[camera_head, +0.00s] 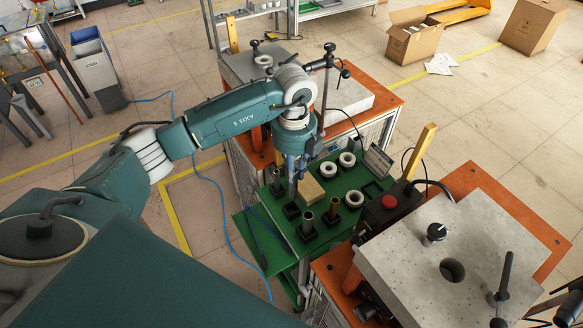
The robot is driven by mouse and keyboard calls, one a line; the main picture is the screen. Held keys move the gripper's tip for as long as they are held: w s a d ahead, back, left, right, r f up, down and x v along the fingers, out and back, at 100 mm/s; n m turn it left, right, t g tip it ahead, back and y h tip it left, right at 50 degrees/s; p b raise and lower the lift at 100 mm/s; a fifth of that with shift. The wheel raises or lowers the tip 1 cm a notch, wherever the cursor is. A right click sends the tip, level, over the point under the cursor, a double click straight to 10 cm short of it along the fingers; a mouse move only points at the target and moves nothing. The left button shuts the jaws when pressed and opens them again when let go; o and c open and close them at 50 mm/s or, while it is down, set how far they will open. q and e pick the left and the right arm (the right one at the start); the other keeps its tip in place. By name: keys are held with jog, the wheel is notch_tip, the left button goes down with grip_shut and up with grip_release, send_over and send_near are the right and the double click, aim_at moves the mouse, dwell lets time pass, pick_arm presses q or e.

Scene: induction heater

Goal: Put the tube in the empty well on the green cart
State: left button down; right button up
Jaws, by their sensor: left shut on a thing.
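The green cart (262,238) stands at the centre, its top carrying black square wells, rings and tubes. My left gripper (294,172) points down over its far left part. It is shut on a thin grey tube (293,188), mostly hidden by the fingers. The lower end of this tube is just above or at a black well (291,211); I cannot tell whether it is inside. A grey tube (307,220) and a brass tube (333,208) stand upright in wells nearer the front. Another black well (276,187) lies partly behind the gripper. My right gripper is not in view.
A control box with a red button (389,202) and a grey-topped heater machine (430,245) stand at the right. Another orange-and-grey machine (350,97) is behind. Blue cable lies on the floor.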

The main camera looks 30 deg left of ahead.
aim_at(291, 194)
pick_arm(q)
jog(key=n, duration=0.2)
jog(key=shift+w+a+f+n, duration=0.2)
jog(key=shift+a+f+n, duration=0.2)
jog(key=shift+f+b, duration=0.7)
jog(key=shift+f, duration=0.4)
jog(key=shift+f+b, duration=1.5)
jog(key=shift+f, duration=0.65)
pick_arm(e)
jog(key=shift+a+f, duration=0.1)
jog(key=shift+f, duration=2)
pick_arm(q)
jog(key=shift+f, duration=0.1)
jog(key=shift+f+b, duration=1.4)
jog(key=shift+f, duration=0.35)
jog(key=shift+r, duration=0.1)
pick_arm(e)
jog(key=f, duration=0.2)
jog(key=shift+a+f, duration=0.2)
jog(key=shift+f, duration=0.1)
